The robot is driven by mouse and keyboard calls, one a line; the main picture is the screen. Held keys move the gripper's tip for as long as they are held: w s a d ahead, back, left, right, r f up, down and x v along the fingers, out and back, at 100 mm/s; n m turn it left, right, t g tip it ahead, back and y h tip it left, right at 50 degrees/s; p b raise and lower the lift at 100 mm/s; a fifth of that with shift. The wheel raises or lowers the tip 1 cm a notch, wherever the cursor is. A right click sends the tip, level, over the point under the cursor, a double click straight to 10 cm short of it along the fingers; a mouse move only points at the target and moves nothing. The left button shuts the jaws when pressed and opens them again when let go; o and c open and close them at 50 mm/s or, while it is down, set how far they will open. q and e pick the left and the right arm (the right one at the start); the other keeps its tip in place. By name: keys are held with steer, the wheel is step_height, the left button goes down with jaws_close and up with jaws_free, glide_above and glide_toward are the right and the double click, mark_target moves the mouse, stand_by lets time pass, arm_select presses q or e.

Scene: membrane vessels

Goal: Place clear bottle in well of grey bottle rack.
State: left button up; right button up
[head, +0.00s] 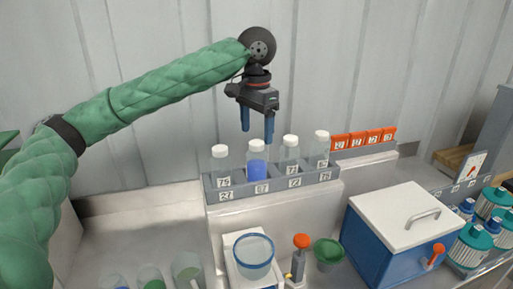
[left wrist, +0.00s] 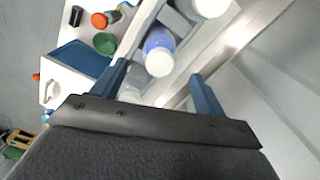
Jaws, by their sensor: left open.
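The grey bottle rack (head: 227,193) stands on a pale ledge by the wall, with number labels along its front. Several white-capped bottles stand upright in it. A clear bottle (head: 221,165) is at its left end. To its right is a bottle with blue liquid (head: 257,166), then two more clear bottles (head: 290,154) (head: 319,150). My left gripper (head: 257,132) is open and empty, pointing down just above the blue-liquid bottle. In the left wrist view that bottle (left wrist: 158,48) shows beyond the fingers (left wrist: 160,86). My right gripper is not in view.
Orange numbered blocks (head: 364,139) lie right of the rack. In front are a clear beaker (head: 253,256), an orange-topped item (head: 301,242), a green cup (head: 328,251) and a blue box with a white lid (head: 395,217). Teal-capped vessels (head: 470,245) stand at far right. Cups stand at lower left.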

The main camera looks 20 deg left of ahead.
arm_select(q)
step_height(320, 180, up, 5)
steer(key=shift+r+b, duration=0.15)
steer(key=shift+b, duration=0.35)
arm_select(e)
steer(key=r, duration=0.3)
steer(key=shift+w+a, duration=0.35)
arm_select(q)
steer(key=shift+r, duration=0.1)
